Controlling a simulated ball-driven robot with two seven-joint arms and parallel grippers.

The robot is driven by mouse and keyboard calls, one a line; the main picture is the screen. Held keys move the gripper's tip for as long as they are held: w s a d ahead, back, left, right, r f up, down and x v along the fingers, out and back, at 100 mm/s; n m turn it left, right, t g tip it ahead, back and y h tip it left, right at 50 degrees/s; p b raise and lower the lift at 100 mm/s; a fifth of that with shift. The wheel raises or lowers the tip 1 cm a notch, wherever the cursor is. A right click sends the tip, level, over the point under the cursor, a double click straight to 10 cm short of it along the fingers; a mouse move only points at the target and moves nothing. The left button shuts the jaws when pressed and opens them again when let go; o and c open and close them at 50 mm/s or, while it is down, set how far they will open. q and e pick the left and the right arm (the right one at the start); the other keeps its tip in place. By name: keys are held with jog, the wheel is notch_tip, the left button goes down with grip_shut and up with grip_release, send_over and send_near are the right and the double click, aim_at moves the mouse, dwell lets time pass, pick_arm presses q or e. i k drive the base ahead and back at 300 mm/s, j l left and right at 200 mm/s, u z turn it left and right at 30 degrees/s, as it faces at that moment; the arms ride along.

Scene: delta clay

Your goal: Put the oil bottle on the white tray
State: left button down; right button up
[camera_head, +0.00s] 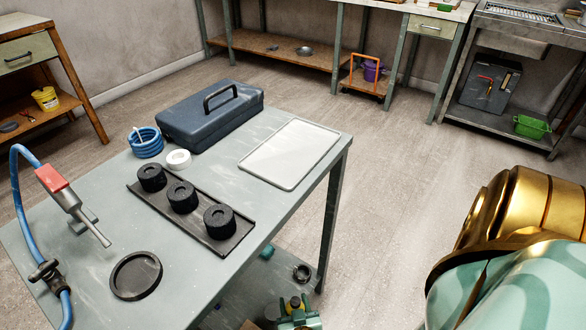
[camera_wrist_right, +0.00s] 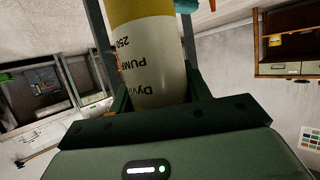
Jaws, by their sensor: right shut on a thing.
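The white tray (camera_head: 265,174) lies flat and empty on the grey-green table near its right corner in the head view. My right gripper (camera_head: 297,314) is low at the bottom edge, beyond the table's right side and apart from the tray. It is shut on the oil bottle (camera_wrist_right: 152,65), whose yellow and white labelled body fills the space between the fingers in the right wrist view. My left gripper is not in view.
Open floor lies right of the table.

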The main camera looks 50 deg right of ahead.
aim_at(303, 137)
jog(key=k+l, duration=0.1)
jog(key=l, duration=0.4)
jog(key=k+l, duration=0.1)
jog(key=l, duration=0.4)
jog(key=k+l, duration=0.1)
jog(key=l, duration=0.45)
jog(key=u, duration=0.05)
